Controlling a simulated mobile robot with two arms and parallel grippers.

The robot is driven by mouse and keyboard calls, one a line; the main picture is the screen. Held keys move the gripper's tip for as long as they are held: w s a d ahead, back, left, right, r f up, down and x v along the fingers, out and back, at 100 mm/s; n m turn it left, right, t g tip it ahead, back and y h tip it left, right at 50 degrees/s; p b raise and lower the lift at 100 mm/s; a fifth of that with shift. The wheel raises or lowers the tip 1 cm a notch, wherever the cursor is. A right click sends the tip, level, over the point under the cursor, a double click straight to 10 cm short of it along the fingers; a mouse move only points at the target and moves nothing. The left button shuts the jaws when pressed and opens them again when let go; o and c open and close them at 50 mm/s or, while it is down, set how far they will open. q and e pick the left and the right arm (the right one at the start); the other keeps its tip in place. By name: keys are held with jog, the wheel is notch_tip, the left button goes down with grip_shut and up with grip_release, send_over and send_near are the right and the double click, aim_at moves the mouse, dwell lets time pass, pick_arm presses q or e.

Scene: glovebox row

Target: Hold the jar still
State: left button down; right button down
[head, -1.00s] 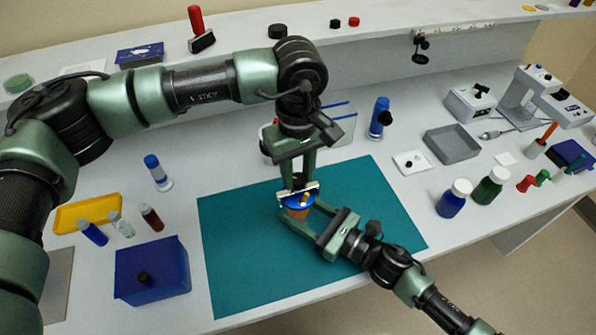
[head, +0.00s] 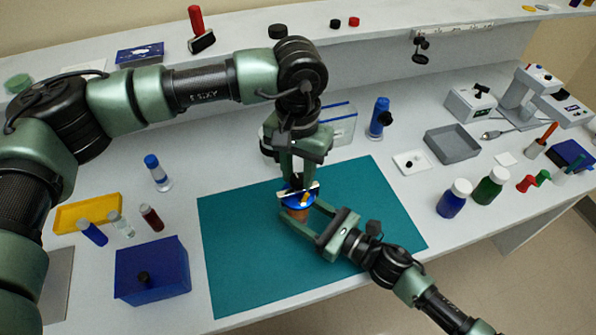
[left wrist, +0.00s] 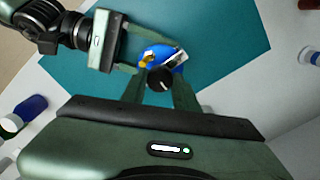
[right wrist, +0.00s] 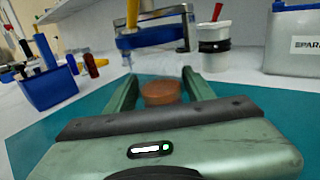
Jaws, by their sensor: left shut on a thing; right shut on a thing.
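An orange-brown jar (head: 299,214) stands on the teal mat (head: 235,262), with a blue top (head: 291,202) bearing a yellow piece and a white bar. My left gripper (head: 299,187) comes from above and is shut at the blue top, which also shows in the left wrist view (left wrist: 153,49). My right gripper (head: 300,208) reaches in from the right and is shut around the jar's body. In the right wrist view the brown part (right wrist: 162,93) lies between its fingers, below the blue part (right wrist: 152,39). The finger contacts are partly hidden.
A blue box (head: 152,272), yellow tray (head: 88,212) and small vials stand left of the mat. A grey tray (head: 452,145), a blue bottle (head: 454,198) and a green bottle (head: 490,186) stand to the right. The mat's front is clear.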

aim_at(298, 179)
pick_arm(q)
jog(key=m, duration=0.4)
jog(key=shift+w, duration=0.1)
jog(key=shift+m, duration=2.1)
jog(key=c, duration=1.1)
grip_release()
jog(key=shift+o, duration=0.2)
jog(key=shift+r, duration=0.15)
notch_tip(298, 179, up, 12)
